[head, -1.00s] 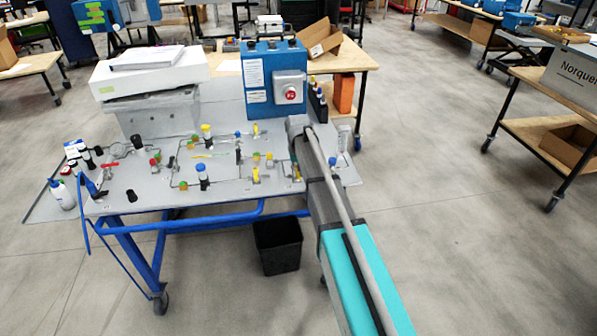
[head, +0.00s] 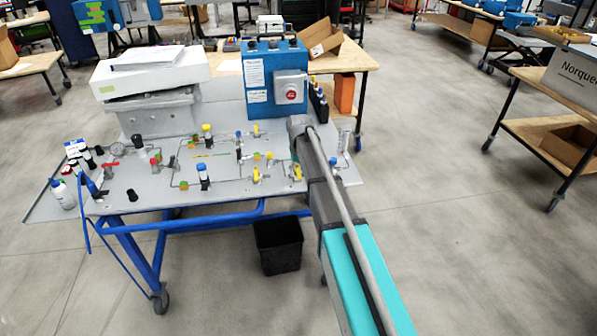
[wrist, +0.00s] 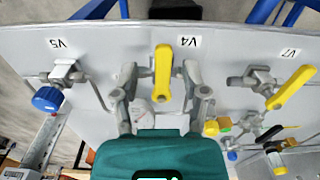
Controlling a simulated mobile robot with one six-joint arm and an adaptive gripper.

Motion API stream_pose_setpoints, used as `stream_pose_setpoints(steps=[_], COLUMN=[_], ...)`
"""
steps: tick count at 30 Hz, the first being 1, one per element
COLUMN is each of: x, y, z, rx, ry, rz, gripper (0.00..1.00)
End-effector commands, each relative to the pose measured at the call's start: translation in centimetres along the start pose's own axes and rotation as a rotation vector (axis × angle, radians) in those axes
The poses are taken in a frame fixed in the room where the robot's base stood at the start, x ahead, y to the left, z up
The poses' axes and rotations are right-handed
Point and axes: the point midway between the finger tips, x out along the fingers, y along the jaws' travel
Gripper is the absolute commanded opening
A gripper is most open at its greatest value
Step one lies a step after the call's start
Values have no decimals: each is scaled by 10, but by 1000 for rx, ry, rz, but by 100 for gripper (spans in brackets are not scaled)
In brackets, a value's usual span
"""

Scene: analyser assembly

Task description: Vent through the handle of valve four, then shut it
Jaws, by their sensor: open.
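Valve four has a yellow lever handle (wrist: 163,72) beside the upside-down V4 label in the wrist view. The handle lies lengthwise up the picture, its end toward the panel's edge. My gripper (wrist: 158,76) is open, with one finger on each side of the handle and gaps showing between. I cannot tell how deep the fingers reach. In the head view a yellow handle (head: 297,172), likely the same one, shows just left of my arm. My gripper is mostly hidden behind the arm there.
In the wrist view, V5 has a blue round knob (wrist: 47,98) at left. V7 has a slanted yellow lever (wrist: 291,88) at right. A blue box with a red button (head: 275,80) stands behind the panel (head: 150,202). A black bin (head: 279,246) is on the floor.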

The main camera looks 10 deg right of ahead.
Motion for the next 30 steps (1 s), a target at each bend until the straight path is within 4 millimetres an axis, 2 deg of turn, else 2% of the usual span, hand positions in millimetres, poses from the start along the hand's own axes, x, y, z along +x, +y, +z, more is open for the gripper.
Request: stream_pose_setpoints(steps=[18,21,30], x=[0,-14,-39], y=[16,15,15], z=[-3,-2,-2], rx=[-366,-361,-359], ry=[0,0,0], rz=[1,1,0], gripper=[57,57,57])
